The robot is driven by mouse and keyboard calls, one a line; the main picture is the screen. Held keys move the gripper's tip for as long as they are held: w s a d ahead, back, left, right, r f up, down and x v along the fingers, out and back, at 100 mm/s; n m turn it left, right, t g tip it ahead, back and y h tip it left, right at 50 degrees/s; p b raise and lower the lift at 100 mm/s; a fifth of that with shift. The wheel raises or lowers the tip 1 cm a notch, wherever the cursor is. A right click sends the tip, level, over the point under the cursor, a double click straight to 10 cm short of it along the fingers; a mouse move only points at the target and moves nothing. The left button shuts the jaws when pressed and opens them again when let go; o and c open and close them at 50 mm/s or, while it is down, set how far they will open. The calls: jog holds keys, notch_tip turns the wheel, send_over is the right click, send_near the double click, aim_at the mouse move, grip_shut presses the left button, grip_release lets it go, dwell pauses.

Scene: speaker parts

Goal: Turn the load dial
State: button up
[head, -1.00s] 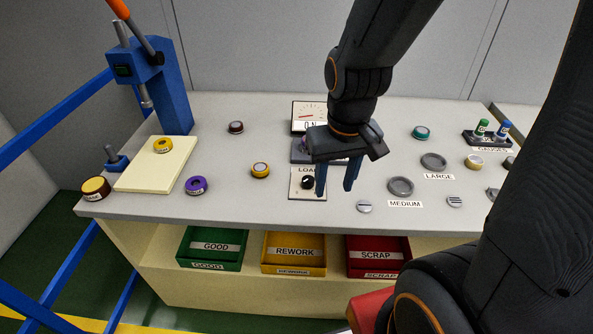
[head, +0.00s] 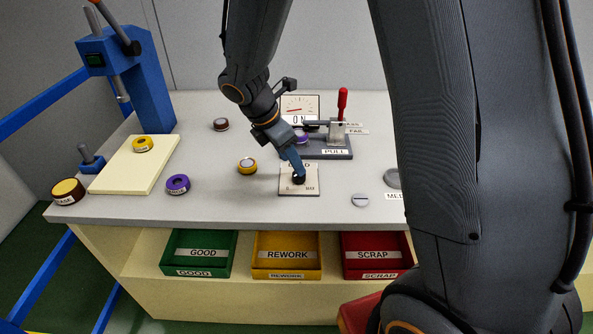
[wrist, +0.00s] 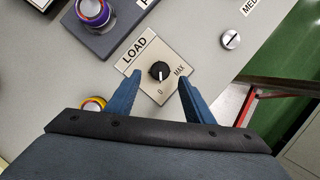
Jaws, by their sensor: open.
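The load dial (wrist: 159,70) is a small black knob with a white pointer line on a cream plate (wrist: 181,49) marked LOAD, 0 and MAX. In the wrist view its pointer line aims down toward the 0. My gripper (wrist: 157,88) is open, with one blue finger on each side of the dial and a gap to both. In the head view my gripper (head: 297,172) points down at the dial plate (head: 311,186), and its fingers hide most of the knob. I cannot tell the exact height of the fingertips over the plate.
A grey PULL fixture (head: 335,153) with a red-handled lever (head: 342,103) stands just behind the dial. A yellow-ringed part (head: 247,167) lies left of it and a grey slotted disc (head: 360,200) lies right. Bins GOOD, REWORK and SCRAP sit below.

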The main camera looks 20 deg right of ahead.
jog(key=x, duration=0.5)
jog(key=c, duration=1)
jog(key=shift+c, duration=0.2)
